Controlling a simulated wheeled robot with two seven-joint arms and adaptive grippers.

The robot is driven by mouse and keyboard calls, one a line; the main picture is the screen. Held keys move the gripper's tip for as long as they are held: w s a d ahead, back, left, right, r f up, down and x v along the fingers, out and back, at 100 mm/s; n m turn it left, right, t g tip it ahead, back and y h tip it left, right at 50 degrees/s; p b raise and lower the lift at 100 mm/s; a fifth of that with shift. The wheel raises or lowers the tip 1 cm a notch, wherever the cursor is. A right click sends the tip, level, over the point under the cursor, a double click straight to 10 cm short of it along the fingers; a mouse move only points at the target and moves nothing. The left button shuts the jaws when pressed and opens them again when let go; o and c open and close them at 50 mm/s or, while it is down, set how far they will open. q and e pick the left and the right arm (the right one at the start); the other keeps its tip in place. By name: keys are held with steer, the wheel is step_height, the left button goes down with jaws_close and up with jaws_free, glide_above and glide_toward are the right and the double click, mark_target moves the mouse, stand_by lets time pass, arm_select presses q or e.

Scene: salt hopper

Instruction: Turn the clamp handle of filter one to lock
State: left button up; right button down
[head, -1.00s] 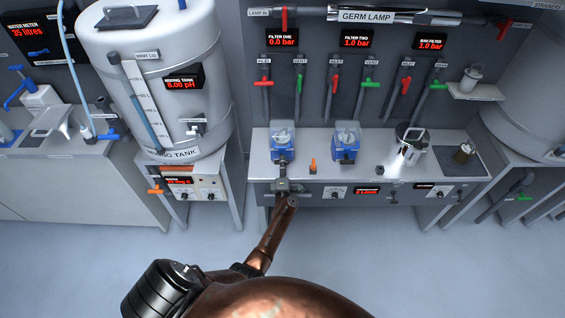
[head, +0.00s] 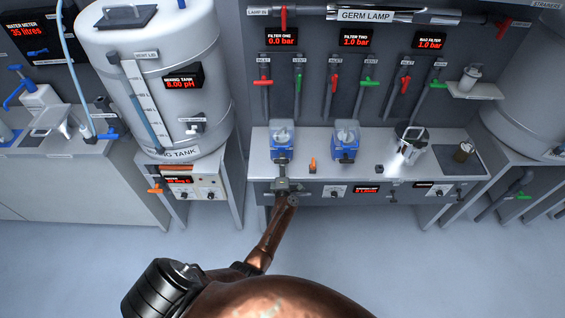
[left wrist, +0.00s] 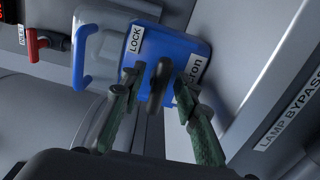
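Filter one (head: 282,146) is a blue housing with a clear top at the left end of the bench. It also shows in the left wrist view (left wrist: 168,48), with a white LOCK label (left wrist: 135,39) beside a partly hidden second label. Its dark clamp handle (left wrist: 157,87) sticks out toward my left gripper (left wrist: 158,82). The fingers are open, one on each side of the handle, with gaps visible. In the head view my left gripper (head: 285,186) is at the bench front just below filter one; the handle there is too small to make out. My right gripper is not in view.
Filter two (head: 346,143) stands to the right of filter one. An orange valve handle (head: 312,164) sits between them near the bench edge. A metal pot (head: 409,146) stands farther right. Red and green valve handles line the wall above. The floor in front is clear.

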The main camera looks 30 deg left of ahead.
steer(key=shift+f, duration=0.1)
